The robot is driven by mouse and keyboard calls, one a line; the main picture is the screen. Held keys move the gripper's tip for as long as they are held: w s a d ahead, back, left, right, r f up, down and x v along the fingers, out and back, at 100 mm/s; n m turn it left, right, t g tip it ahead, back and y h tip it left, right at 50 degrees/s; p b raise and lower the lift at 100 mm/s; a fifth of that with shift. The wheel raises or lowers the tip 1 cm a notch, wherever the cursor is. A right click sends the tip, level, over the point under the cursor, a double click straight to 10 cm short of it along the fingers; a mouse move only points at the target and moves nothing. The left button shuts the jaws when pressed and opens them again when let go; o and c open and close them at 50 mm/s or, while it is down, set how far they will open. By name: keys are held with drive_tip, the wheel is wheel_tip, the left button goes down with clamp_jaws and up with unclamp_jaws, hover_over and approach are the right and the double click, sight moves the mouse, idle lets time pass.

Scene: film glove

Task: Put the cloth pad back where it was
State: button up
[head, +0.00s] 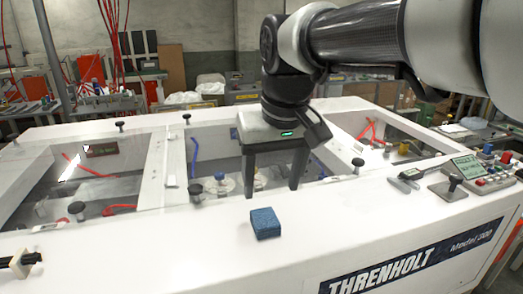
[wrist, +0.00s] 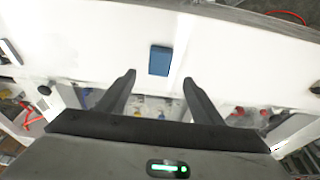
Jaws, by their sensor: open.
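The cloth pad (head: 265,223) is a small blue block lying on the white front ledge of the machine, left of the THRENHOLT label. It also shows in the wrist view (wrist: 160,61), beyond my fingertips and roughly centred between them. My gripper (head: 271,187) is open and empty, its two dark fingers pointing down behind the pad, over the inner edge of the ledge. In the wrist view my gripper (wrist: 158,77) shows both fingers spread apart, with nothing between them. The pad is apart from the fingers.
The white machine frame (head: 150,240) has glass-covered bays with red and blue hoses and bottles inside. Black knobs (head: 76,208) stand on the frame. A control panel (head: 475,167) and a handheld tool (head: 411,174) are at the right. The ledge around the pad is clear.

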drive_tip(key=s+d+f+m+t, duration=0.1)
drive_tip(key=s+d+f, duration=0.2)
drive_tip(key=s+d, duration=0.2)
drive_tip(key=s+d+f+m+t, duration=0.1)
drive_tip(key=s+d+f+m, duration=0.1)
drive_tip(key=s+d, duration=0.4)
drive_tip(key=shift+s+d+f+t+h, duration=0.2)
drive_tip(key=shift+s+f+t+h, duration=0.15)
drive_tip(key=shift+s+f, duration=0.55)
drive_tip(key=shift+r, duration=0.15)
drive_tip(key=shift+c, duration=0.2)
